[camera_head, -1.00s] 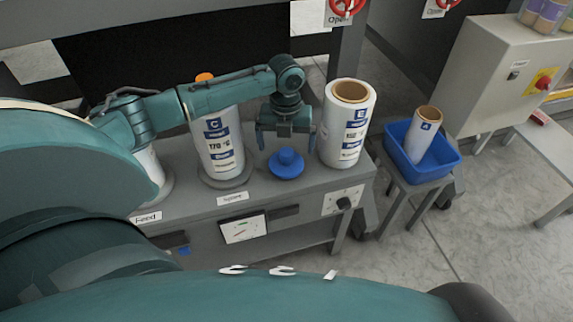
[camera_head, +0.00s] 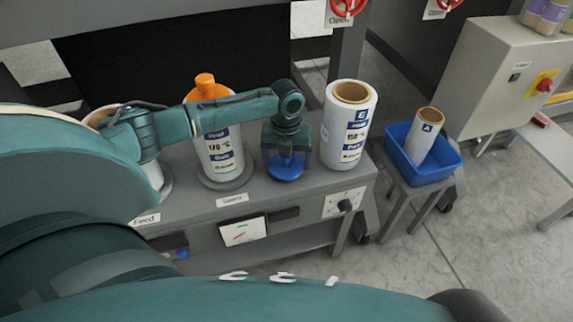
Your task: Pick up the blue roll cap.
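The blue roll cap (camera_head: 285,172) is a round disc with a knob on top. It rests on the grey bench top between two white rolls. My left gripper (camera_head: 287,160) points down directly over it, with its fingers beside the knob and partly hiding it. Whether the fingers press on the knob or stand apart from it I cannot tell. My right gripper is not in view.
A white roll (camera_head: 348,133) stands close to the right of the cap. Another white roll (camera_head: 222,155) with an orange cap (camera_head: 206,88) stands to the left. A blue bin (camera_head: 447,168) holding a roll (camera_head: 422,140) stands further right. The grey bench (camera_head: 270,198) has free room in front.

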